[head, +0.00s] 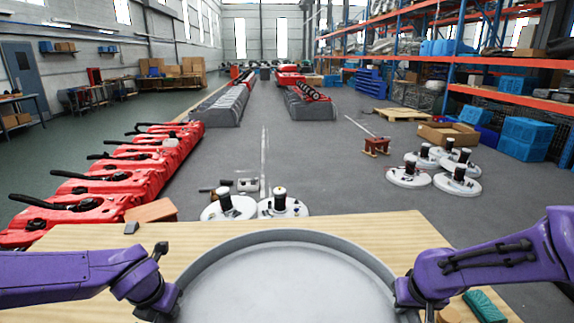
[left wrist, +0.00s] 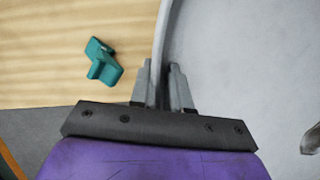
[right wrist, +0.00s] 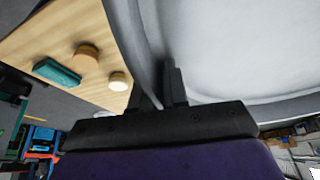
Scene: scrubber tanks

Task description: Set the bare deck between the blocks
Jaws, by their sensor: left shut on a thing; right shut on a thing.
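A large round grey deck (head: 285,275) with a raised rim and a bare, empty inside lies in front of me over the wooden table. My left gripper (head: 168,300) is shut on its left rim, and the rim passes between the fingers in the left wrist view (left wrist: 160,80). My right gripper (head: 408,297) is shut on the right rim, as the right wrist view (right wrist: 157,85) also shows. A teal block (head: 485,306) lies right of the deck. Another teal piece (left wrist: 103,62) lies outside the left rim. I cannot tell whether the deck touches the table.
The wooden table (head: 400,228) has bare board beyond the deck. Round wooden pieces (right wrist: 88,52) lie near the teal block. A small grey piece (head: 131,228) sits at the far left edge. White round decks (head: 283,208) stand on the floor beyond; red tanks (head: 130,175) line the left.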

